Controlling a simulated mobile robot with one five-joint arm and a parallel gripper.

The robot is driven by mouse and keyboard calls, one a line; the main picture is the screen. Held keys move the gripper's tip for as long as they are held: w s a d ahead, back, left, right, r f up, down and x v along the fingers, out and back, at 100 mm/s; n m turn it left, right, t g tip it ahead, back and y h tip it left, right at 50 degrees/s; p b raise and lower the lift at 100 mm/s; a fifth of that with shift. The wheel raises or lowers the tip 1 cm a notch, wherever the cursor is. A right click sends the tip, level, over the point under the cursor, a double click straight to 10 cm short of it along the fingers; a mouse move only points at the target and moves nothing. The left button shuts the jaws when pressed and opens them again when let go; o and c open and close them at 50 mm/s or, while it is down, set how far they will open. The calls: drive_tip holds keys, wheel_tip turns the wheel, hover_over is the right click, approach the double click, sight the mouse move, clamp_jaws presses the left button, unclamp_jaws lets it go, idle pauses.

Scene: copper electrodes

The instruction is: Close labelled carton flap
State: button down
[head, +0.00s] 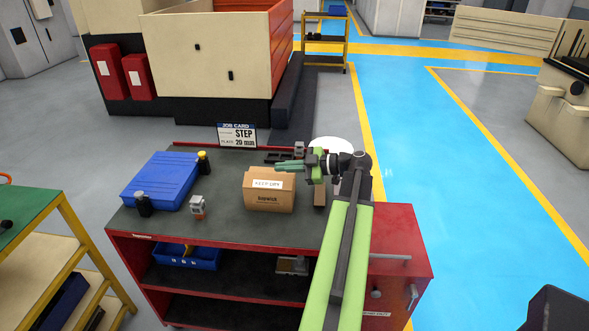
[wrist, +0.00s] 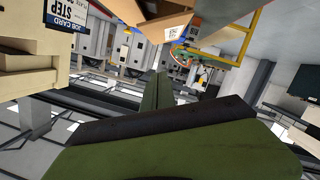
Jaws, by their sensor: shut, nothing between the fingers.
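The brown carton (head: 269,202) stands on the dark top of the red workbench. A white KEEP DRY label (head: 267,184) is on its upper front part. Whether the flap lies flat or stands up a little is hard to tell. My gripper (head: 277,167) is shut and empty, its green fingers pointing left, level with the carton's upper back edge. I cannot tell whether they touch the carton. In the wrist view, the green fingers (wrist: 157,88) lie together, and brown cardboard (wrist: 195,18) shows at the top, beyond the fingertips.
A blue box (head: 160,181) stands left on the bench (head: 230,213), near small dark bottles (head: 143,204) and a small grey device (head: 197,205). A job card (head: 237,136) stands at the back edge. A narrow brown block (head: 319,194) is right of the carton. Bench in front of the carton is clear.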

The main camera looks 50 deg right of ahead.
sight(274, 178)
drive_tip(key=x, duration=0.4)
drive_tip(key=shift+f+b, duration=0.15)
drive_tip(key=shift+b, duration=0.2)
drive_tip(key=f+b, duration=0.1)
drive_tip(key=b, duration=0.1)
drive_tip(key=d+f, duration=0.1)
drive_tip(key=shift+w+d+f+b, duration=0.15)
drive_tip(key=shift+w+f+b, duration=0.2)
drive_tip(key=shift+b, duration=0.05)
drive_tip(key=shift+w+d+f+b, duration=0.1)
drive_tip(key=shift+d+f+b, duration=0.1)
drive_tip(key=shift+f+b, duration=0.15)
drive_tip(key=shift+r, duration=0.1)
